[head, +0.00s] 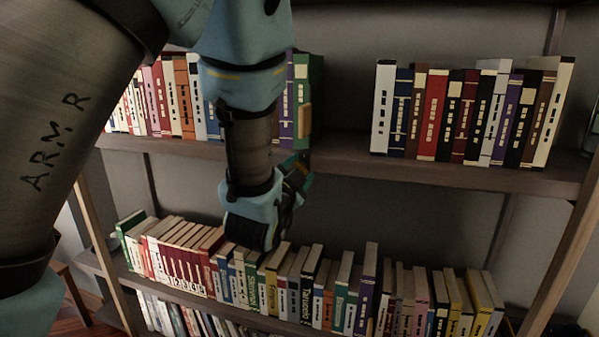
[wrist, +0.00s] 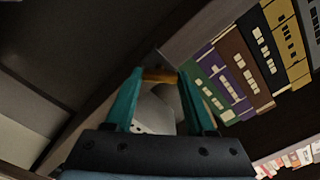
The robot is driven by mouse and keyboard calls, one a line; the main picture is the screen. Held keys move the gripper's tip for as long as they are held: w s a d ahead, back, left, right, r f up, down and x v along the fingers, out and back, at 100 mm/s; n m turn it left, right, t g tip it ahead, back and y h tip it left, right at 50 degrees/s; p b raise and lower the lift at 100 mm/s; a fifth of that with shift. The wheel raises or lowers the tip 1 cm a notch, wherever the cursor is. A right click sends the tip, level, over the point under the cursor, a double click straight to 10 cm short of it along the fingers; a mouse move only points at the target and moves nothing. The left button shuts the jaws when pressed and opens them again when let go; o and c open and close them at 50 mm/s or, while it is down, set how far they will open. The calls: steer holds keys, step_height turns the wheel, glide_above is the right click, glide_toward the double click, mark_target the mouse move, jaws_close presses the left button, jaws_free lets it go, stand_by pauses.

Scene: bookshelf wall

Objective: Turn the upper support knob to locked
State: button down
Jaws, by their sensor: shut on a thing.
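A small orange-brown piece (wrist: 160,76), which looks like the upper support knob, shows in the wrist view at the edge of the upper shelf board (wrist: 205,30). My gripper (wrist: 160,82) has its two teal fingers on either side of it and is shut on it. In the head view my gripper (head: 303,176) is at the front edge of the upper shelf (head: 350,166), below the green book. The knob is hidden there behind my gripper. I cannot read the knob's turn position or any lock mark.
A green book (head: 302,95) stands just above my gripper, ending the left row. Another book row (head: 432,115) stands to the right, with bare shelf between. A long row of books (head: 290,285) fills the lower shelf, under my wrist.

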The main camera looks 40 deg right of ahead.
mark_target(302, 123)
steer(key=shift+m, duration=0.6)
steer(key=shift+c, duration=1.2)
jaws_free()
step_height(302, 123, up, 10)
steer(key=shift+f+b, duration=0.1)
steer(key=shift+b, duration=0.3)
steer(key=shift+c, duration=0.3)
